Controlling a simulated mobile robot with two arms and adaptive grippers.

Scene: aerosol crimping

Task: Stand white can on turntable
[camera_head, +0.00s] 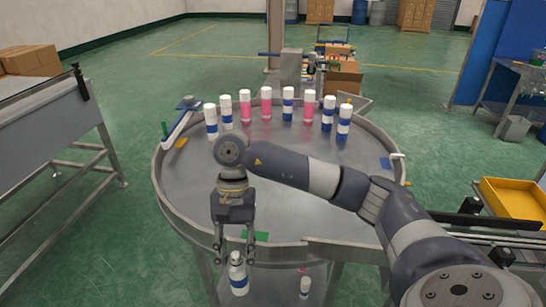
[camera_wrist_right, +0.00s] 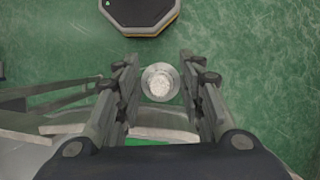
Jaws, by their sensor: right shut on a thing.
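My right gripper (camera_head: 237,257) points down at the near left edge of the turntable. It is shut on a white can with a blue band (camera_head: 238,277). The can is upright or slightly tilted and hangs just outside the near rim. In the right wrist view the can's round pale top (camera_wrist_right: 160,82) shows between the fingers, with green floor around it. The turntable (camera_head: 300,216) is a round grey metal table with a raised rim. My left gripper is out of view.
Several white-and-blue cans (camera_head: 288,104) and pink cans (camera_head: 266,103) stand along the turntable's far side. The middle and near surface is clear below my right arm. A yellow tray (camera_head: 513,199) is at right.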

